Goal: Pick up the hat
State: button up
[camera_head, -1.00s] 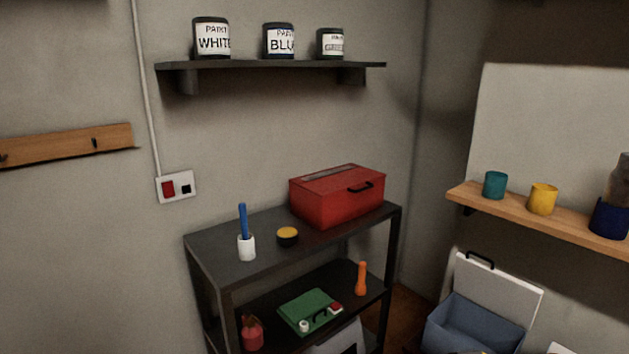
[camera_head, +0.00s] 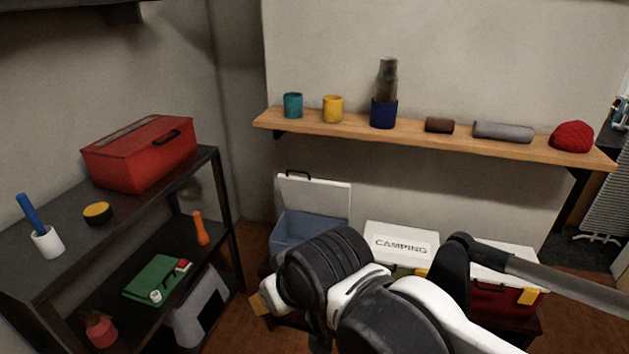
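A red, rounded, knitted-looking hat (camera_head: 571,137) rests at the right end of the wooden wall shelf (camera_head: 480,144). My arm reaches across the lower middle of the view, below the shelf and well to the left of the hat. The gripper end of the arm cannot be made out clearly, so whether it is open or shut does not show.
The shelf also holds a teal cup (camera_head: 293,105), a yellow cup (camera_head: 333,109), a dark blue container (camera_head: 384,112), a brown roll (camera_head: 440,125) and a grey roll (camera_head: 503,131). Below are an open blue cooler (camera_head: 311,231) and a white camping box (camera_head: 401,243). A dark rack stands left.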

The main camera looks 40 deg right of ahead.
aim_at(577, 136)
jog(key=z, duration=2.55)
